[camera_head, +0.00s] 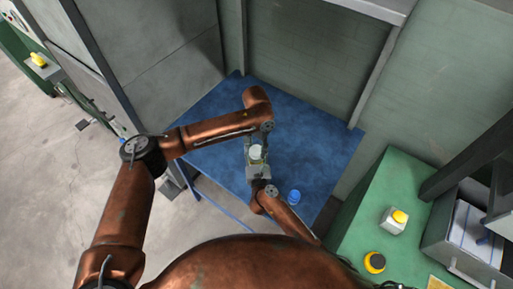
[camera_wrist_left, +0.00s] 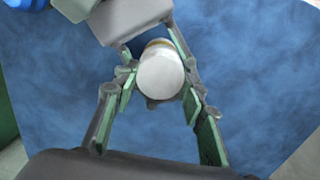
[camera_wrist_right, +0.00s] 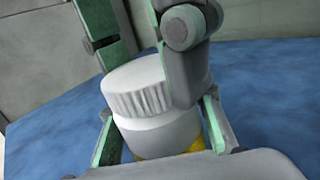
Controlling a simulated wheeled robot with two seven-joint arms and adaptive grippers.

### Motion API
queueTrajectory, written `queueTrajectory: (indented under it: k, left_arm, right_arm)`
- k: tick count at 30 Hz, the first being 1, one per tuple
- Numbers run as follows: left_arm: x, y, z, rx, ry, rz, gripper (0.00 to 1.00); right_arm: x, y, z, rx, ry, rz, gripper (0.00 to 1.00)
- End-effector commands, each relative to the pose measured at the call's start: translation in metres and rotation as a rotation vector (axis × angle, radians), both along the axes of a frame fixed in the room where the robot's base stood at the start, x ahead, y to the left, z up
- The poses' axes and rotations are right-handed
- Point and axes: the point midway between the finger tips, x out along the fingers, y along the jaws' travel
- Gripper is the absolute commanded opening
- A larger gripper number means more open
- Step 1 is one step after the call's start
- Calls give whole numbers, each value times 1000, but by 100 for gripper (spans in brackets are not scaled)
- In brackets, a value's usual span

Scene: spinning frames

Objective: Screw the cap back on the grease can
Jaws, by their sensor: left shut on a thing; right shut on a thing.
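The white cap (camera_head: 256,152) shows as a pale disc in the left wrist view (camera_wrist_left: 161,76) and with a ribbed side in the right wrist view (camera_wrist_right: 137,88). The grease can (camera_wrist_right: 160,138) has a white upper part and some yellow low down. The cap sits on top of the can with no clear gap; whether its thread is engaged cannot be seen. My left gripper (camera_wrist_left: 160,82) is shut on the cap from above, a finger on either side. My right gripper (camera_wrist_right: 160,135) is shut on the can's body, below the cap. The can's base is hidden.
A blue tabletop (camera_head: 205,105) lies under the grippers, largely clear. A small blue object (camera_head: 294,196) stands right of my right gripper. Grey-green panels close off the back.

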Motion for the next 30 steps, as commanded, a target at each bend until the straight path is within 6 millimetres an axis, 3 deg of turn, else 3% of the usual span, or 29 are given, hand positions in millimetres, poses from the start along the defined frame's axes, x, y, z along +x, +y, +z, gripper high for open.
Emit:
queueTrajectory:
  k: [9, 13, 14, 15, 21, 30]
  left_arm:
    - [2, 3, 0, 3, -3, -361, 9]
    - [3, 3, 0, 5, -4, -346, 9]
    - [3, 3, 0, 5, -4, -346, 39]
    - [3, 3, 0, 5, -4, -346, 42]
    - [2, 2, 0, 3, -3, -346, 56]
    - [1, 1, 1, 1, -3, -347, 56]
  right_arm:
    - [0, 0, 1, 0, -2, -1, 0]
    - [0, -1, 1, 0, -2, -1, 0]
    - [0, -1, 1, 0, -2, -1, 0]
    - [0, -1, 1, 0, -2, -1, 0]
    - [0, -1, 1, 0, -2, -1, 0]
    - [0, 0, 1, 0, -2, 0, 0]
